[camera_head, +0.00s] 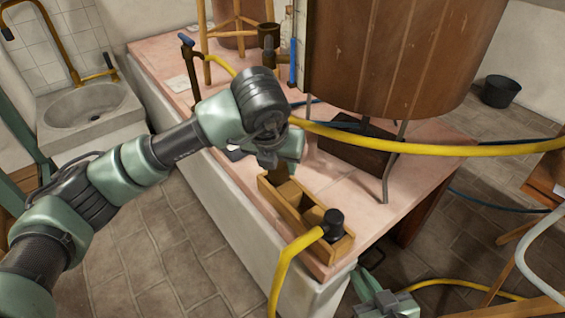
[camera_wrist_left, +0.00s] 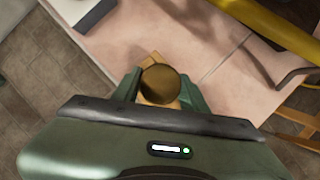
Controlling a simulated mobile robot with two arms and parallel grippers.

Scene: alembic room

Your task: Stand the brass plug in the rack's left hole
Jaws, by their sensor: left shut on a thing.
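The wooden rack (camera_head: 309,231) stands near the counter's front corner. My left gripper (camera_head: 272,163) is above its far left end, pointing down. In the left wrist view the gripper (camera_wrist_left: 160,88) is shut on the brass plug (camera_wrist_left: 160,84), whose round top shows between the fingers. Part of the rack's pale wood shows below the plug there. The gripper and plug hide the left hole, so I cannot tell whether the plug's lower end is in it. My right gripper (camera_head: 384,304) is low at the bottom edge, partly cut off; its jaws are unclear.
A black fitting (camera_head: 333,222) with a yellow hose (camera_head: 287,262) sits at the rack's near right end. Another yellow hose (camera_head: 420,147) crosses behind my left gripper. A large wooden vat (camera_head: 400,50) stands on metal legs behind. The pink counter (camera_head: 350,185) is bare right of the rack.

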